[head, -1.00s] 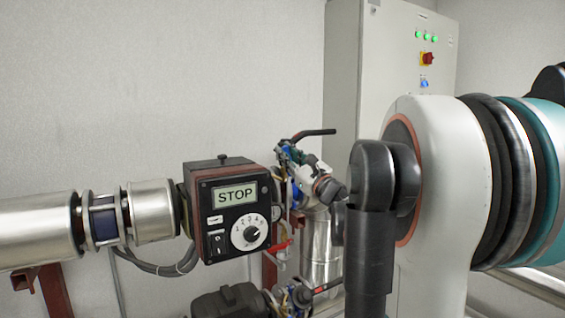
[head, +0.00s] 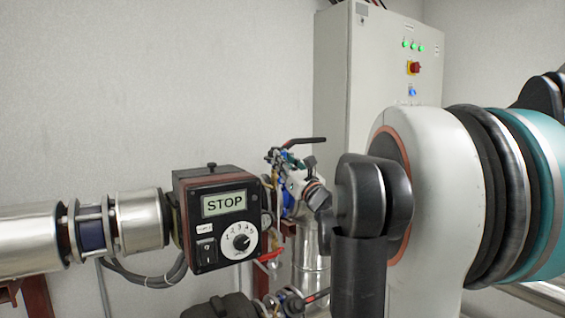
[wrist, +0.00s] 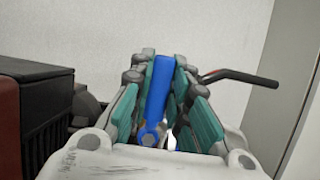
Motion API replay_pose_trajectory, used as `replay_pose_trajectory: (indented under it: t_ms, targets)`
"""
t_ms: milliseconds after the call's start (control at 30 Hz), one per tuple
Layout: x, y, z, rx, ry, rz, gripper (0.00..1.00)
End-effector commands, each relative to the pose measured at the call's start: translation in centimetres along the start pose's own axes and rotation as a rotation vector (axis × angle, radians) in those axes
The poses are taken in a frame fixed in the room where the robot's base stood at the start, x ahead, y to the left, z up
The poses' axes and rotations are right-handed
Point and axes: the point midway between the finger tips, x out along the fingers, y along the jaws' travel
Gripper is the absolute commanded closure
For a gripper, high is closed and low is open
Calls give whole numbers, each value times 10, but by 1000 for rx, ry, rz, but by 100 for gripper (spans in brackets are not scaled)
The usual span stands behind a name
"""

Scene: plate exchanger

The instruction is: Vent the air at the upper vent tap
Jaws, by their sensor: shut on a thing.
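My gripper (wrist: 164,62) has teal-padded fingers and is shut on a blue lever (wrist: 159,90), which I take to be the upper vent tap's handle. The lever stands nearly upright between the pads, with its rounded lower end at a metal fitting. In the head view, my gripper (head: 281,158) is small, beside the pipework right of the control box. My wrist and arm hide much of the tap there. I cannot tell whether the tap is open.
The control box (head: 217,218) reading STOP is close left of my gripper. A black-handled lever (head: 304,141) reaches out just behind it. A grey cabinet (head: 345,90) with green lamps stands behind. A lower valve with a red-marked handle (head: 316,297) is below.

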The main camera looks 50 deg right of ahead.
Motion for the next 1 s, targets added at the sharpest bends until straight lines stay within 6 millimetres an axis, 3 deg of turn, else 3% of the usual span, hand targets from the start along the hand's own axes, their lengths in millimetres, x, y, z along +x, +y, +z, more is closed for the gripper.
replay_pose_trajectory:
  t_ms: [133,167,233,667,1000]
  targets:
    - [-1,0,-1,1,1,-1,100]
    - [-1,0,-1,0,1,-1,79]
    - [-1,0,-1,0,1,-1,63]
    - [-5,0,0,-1,0,-1,62]
    - [-66,-1,0,-3,1,-3,62]
